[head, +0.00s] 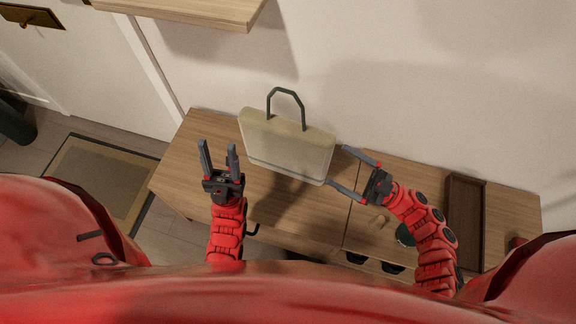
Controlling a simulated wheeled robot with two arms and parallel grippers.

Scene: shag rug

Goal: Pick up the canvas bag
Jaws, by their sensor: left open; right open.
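The canvas bag (287,146) is beige with a dark green handle (286,96) arching over its top. It stands on the wooden cabinet top near the wall. My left gripper (218,151) is open and empty, to the left of the bag and apart from it. My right gripper (346,168) is open at the bag's right edge, with its fingers pointing toward the bag. One finger is above and one below the bag's lower right side. I cannot tell whether they touch it.
The wooden cabinet (175,170) runs along the wall. A wooden shelf (195,10) juts from the wall above. A doormat (103,180) lies on the floor at left.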

